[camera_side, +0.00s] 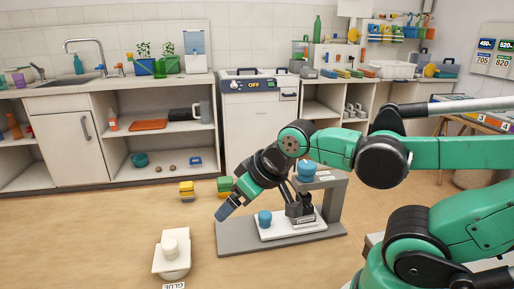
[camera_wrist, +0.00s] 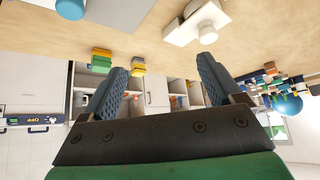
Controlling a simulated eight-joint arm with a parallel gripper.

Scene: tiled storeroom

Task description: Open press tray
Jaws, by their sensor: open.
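The press stands on the table with a grey base plate (camera_side: 235,240) and a grey frame at its right end. A white tray (camera_side: 290,229) lies on the base and carries a blue round knob (camera_side: 265,218) near its left end. A second blue knob sits higher on the press (camera_side: 307,171). My gripper (camera_side: 226,209) is above the left end of the base, left of the tray knob and apart from it, tilted down. In the wrist view its two blue fingers (camera_wrist: 160,78) are spread with nothing between them. A blue knob (camera_wrist: 70,8) shows there at the upper left edge.
A white glue dispenser (camera_side: 172,255) stands front left of the press; it also shows in the wrist view (camera_wrist: 182,30). Yellow blocks (camera_side: 187,190) and green blocks (camera_side: 225,186) lie behind. Cabinets line the back wall. The tabletop left of the press is mostly clear.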

